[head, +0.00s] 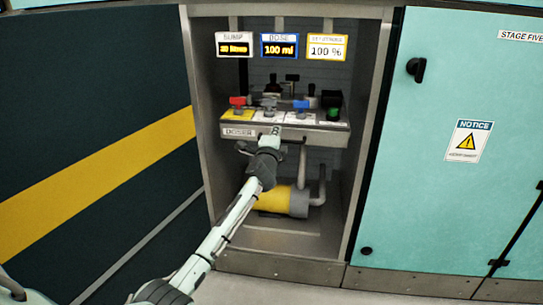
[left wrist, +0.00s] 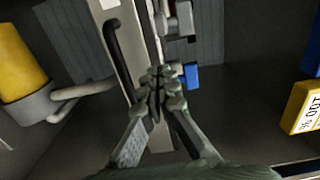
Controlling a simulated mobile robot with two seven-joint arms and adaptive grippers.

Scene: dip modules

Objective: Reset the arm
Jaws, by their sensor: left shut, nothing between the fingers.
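My left arm (head: 222,230) reaches up from the lower left into an open bay in the head view. Its gripper (head: 272,135) is in front of the doser panel (head: 238,131), near the panel's lower front edge. In the left wrist view the gripper (left wrist: 158,80) is shut and its fingers are together with nothing between them. I cannot tell whether the fingertips touch the panel. My right gripper is not in view.
Red (head: 238,102), blue (head: 300,105) and green (head: 333,112) controls stand on the panel. Three display signs (head: 280,46) hang above. A yellow cylinder (head: 275,199) with grey pipes sits below. A teal cabinet (head: 440,200) stands right, a dark wall with a yellow stripe (head: 100,185) left.

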